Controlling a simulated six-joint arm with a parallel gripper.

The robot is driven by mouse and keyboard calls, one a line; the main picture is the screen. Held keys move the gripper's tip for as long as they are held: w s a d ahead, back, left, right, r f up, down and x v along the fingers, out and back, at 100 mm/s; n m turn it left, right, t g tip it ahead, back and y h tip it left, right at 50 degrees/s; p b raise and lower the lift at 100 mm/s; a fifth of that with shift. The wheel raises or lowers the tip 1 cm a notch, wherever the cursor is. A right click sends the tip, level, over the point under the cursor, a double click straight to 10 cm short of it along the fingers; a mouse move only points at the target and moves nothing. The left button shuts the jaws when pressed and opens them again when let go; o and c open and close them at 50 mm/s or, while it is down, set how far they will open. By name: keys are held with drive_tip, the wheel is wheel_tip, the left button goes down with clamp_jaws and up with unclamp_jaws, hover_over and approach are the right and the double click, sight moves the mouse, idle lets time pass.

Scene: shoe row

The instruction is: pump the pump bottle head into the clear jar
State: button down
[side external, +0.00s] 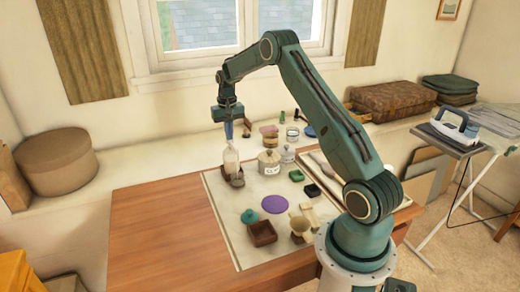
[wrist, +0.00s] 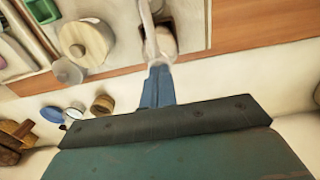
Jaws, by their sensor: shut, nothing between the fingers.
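The pump bottle (side external: 231,162) is whitish and stands upright near the back left of the pale mat. In the wrist view its pale top (wrist: 150,32) shows just beyond my fingertips. My gripper (side external: 229,136) points down, right above the bottle, with its blue fingers shut and nothing between them. The fingertips (wrist: 158,70) look at or very near the pump head; I cannot tell whether they touch. What seems to be the clear jar (side external: 288,153) stands to the right, behind the labelled canister. It also shows in the wrist view (wrist: 67,70). The spout's direction is unclear.
The labelled canister (side external: 268,163) stands between bottle and jar. A small brown block (side external: 237,180) is close by the bottle. A purple disc (side external: 274,204), a brown box (side external: 262,233) and green trays lie nearer the front. The wooden table at left (side external: 160,220) is clear.

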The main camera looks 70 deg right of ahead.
drive_tip(key=shift+f, duration=0.9)
drive_tip(key=shift+r, duration=1)
drive_tip(key=shift+f, duration=1)
idle(0.5)
drive_tip(key=shift+r, duration=1)
